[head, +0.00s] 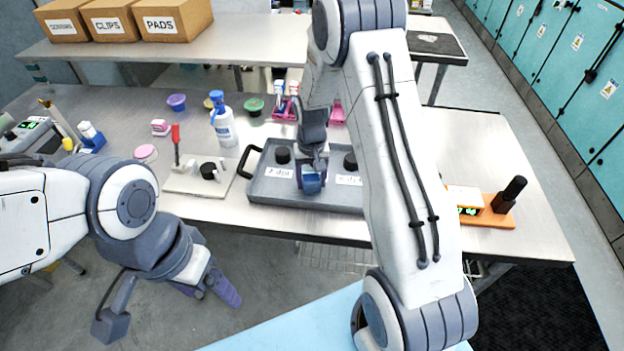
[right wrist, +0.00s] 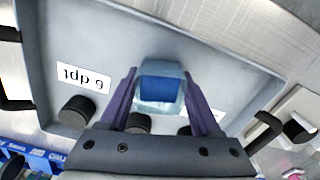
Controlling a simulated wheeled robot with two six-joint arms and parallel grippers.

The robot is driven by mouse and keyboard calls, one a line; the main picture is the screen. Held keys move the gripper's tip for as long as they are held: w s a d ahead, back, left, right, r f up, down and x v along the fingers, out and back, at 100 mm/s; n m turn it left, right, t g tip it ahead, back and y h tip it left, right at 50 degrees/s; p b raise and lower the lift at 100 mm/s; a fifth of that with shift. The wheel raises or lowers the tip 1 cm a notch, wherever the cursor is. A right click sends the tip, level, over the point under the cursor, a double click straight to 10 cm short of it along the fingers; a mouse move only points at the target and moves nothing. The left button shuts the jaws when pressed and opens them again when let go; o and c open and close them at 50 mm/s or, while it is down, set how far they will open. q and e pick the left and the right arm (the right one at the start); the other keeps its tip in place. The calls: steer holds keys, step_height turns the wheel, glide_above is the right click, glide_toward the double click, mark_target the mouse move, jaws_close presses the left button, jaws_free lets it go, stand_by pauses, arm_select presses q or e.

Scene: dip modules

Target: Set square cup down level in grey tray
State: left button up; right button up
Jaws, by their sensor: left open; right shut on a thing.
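The square cup is translucent pale blue with a darker blue inside; it shows in the head view (head: 312,184) and the right wrist view (right wrist: 161,88). My right gripper (right wrist: 160,84) is shut on it, with purple fingers on two opposite sides. The cup is over the grey tray (head: 268,188), between two white labels, and looks about level. I cannot tell whether its base touches the tray floor. The tray also fills much of the right wrist view (right wrist: 215,45). My left gripper (head: 217,293) is open and empty, low in front of the table.
Black round pieces (head: 282,155) stand in the tray behind the labels. A white board with a red-handled tool (head: 176,145) is left of the tray; a spray bottle (head: 222,122) stands behind. An orange-based device (head: 490,212) is at right. My right arm hides the tray's right part.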

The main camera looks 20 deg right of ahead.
steer(key=shift+f+b, duration=0.35)
steer(key=shift+f, duration=0.2)
steer(key=o, duration=1.4)
step_height(320, 180, up, 11)
steer(key=b, duration=0.1)
steer(key=shift+f+b, duration=0.2)
steer(key=shift+b, duration=0.15)
